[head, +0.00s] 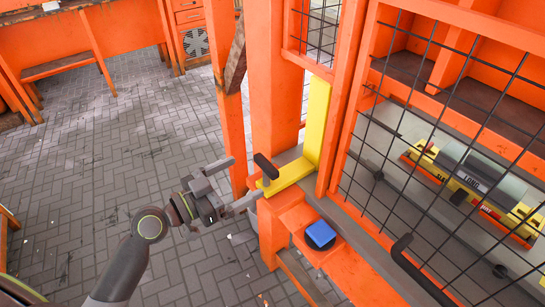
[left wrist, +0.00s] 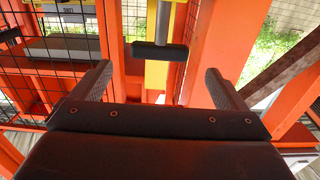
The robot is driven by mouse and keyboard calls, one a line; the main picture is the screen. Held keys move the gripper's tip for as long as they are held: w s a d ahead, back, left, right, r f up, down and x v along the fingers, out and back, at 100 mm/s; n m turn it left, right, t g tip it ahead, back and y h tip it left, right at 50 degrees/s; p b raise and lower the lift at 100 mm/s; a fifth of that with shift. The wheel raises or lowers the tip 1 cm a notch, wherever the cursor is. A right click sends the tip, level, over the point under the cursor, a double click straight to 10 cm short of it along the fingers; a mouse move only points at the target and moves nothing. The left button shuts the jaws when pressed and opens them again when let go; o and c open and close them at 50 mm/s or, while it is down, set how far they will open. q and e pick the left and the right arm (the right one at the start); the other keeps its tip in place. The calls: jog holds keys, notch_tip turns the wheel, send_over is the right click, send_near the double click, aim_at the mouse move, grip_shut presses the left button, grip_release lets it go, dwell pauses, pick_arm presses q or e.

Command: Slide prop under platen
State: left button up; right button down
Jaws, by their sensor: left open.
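A yellow L-shaped piece (head: 318,122), seemingly the prop, has an upright part against the orange frame and a foot along the ledge. A black bar handle (head: 265,166) stands at the near end of its foot. My left gripper (head: 240,184) is open, just left of the handle and apart from it. In the left wrist view the black handle (left wrist: 160,51) lies ahead, between the lines of the two spread fingers (left wrist: 160,84), with nothing held. I cannot tell which part is the platen. My right gripper is not in view.
A blue button (head: 320,234) sits on the orange ledge right of my left gripper. A black mesh guard (head: 425,130) covers the machine, with a labelled assembly (head: 470,180) behind it. An orange post (head: 228,90) stands behind the gripper. The paved floor (head: 130,150) at left is clear.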

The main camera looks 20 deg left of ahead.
aim_at(262, 167)
pick_arm(q)
jog(key=p+x, duration=0.2)
jog(key=x, duration=0.7)
jog(key=shift+w+d, duration=0.2)
jog(key=shift+d, duration=0.05)
jog(key=shift+c, duration=0.4)
